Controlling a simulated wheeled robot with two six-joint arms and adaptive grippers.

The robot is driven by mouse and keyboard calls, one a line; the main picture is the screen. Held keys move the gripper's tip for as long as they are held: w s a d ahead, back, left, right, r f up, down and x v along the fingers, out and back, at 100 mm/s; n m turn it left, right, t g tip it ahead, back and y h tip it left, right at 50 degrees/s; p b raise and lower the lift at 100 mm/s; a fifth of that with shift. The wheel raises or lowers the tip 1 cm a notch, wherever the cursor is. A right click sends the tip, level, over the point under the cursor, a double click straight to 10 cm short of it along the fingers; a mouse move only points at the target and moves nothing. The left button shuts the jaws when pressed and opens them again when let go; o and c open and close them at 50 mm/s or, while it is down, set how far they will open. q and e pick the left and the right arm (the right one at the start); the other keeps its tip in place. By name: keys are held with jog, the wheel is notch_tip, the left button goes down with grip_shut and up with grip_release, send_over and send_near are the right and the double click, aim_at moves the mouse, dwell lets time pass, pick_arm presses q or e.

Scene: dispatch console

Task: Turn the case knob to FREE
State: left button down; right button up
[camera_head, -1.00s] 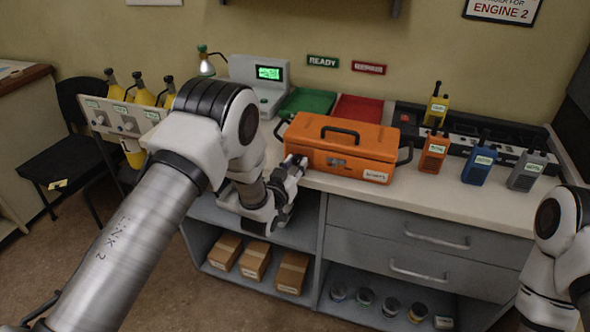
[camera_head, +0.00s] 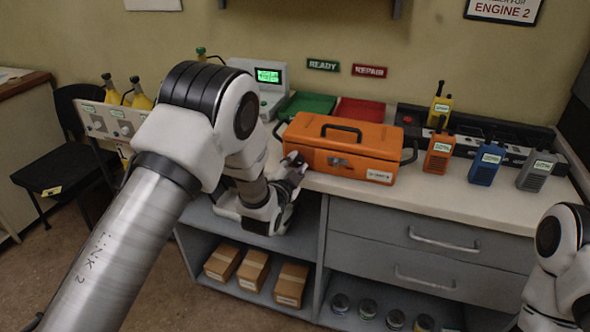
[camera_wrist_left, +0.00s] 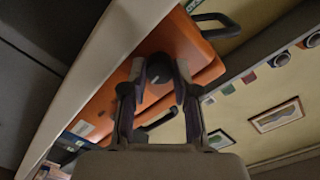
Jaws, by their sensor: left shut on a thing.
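The orange case (camera_head: 310,135) stands on the counter with a dark top handle and a metal latch (camera_head: 338,162) on its front. My left gripper (camera_head: 295,165) is at the case's left front corner. In the left wrist view its two fingers (camera_wrist_left: 158,82) are closed around a dark round knob (camera_wrist_left: 159,68) against the orange case (camera_wrist_left: 190,50). The knob is hidden by the gripper in the head view, and no FREE marking is readable. My right arm shows at the right edge, but its gripper is out of view.
Green (camera_head: 305,104) and red (camera_head: 362,108) trays lie behind the case. Several radios, including an orange one (camera_head: 438,155) and a blue one (camera_head: 485,165), stand to its right. A device with a green screen (camera_head: 268,76) is behind left. Drawers (camera_head: 420,240) are below the counter.

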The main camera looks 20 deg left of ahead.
pick_arm(q)
jog(key=shift+m+b, duration=0.35)
jog(key=shift+m, duration=0.45)
jog(key=c, duration=0.9)
grip_release()
